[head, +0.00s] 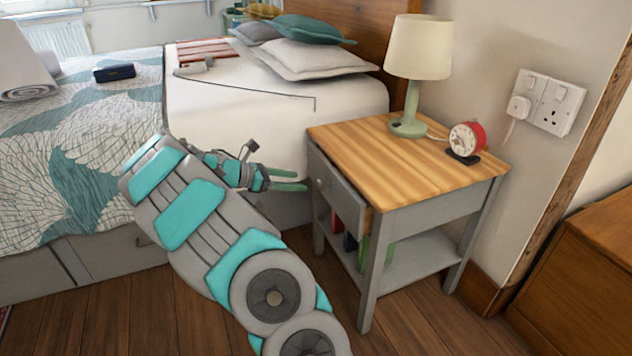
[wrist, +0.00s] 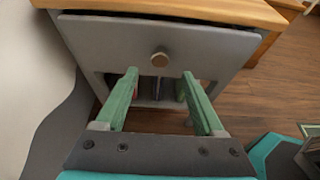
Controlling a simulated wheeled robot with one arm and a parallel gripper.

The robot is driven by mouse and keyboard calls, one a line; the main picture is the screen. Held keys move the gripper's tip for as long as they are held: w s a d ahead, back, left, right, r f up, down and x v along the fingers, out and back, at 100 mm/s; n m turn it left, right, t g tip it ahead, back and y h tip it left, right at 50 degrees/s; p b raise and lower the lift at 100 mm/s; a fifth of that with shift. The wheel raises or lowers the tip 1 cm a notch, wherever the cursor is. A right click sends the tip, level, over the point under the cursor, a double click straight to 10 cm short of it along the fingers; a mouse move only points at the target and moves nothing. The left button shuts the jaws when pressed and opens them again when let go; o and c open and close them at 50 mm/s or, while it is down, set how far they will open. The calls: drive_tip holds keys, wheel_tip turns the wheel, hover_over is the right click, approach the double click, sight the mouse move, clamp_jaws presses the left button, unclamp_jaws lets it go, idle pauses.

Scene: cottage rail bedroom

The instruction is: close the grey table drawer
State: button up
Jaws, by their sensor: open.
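The grey table (head: 420,218) has a wooden top and a grey drawer (head: 340,188) on its left-facing side in the head view. The drawer front stands a little out from the table; the wrist view shows a dark gap above the drawer front (wrist: 110,42). A round metal knob (wrist: 160,60) sits at its middle. My gripper (head: 305,181) is left of the drawer front and points at it. In the wrist view the green fingers of my gripper (wrist: 160,75) are spread and empty, below and to either side of the knob. I cannot tell whether they touch the front.
A green lamp (head: 410,125) and a red alarm clock (head: 467,139) stand on the tabletop. Several books (head: 350,243) are on the lower shelf. The bed (head: 270,110) is behind my arm. A wooden cabinet (head: 580,270) is at right. The floor (head: 430,325) in front is clear.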

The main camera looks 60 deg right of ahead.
sight(319, 183)
drive_tip(key=x, duration=0.7)
drive_tip(key=shift+s+d+f, duration=0.15)
drive_tip(key=shift+d, duration=0.15)
clamp_jaws()
idle(0.4)
idle(0.8)
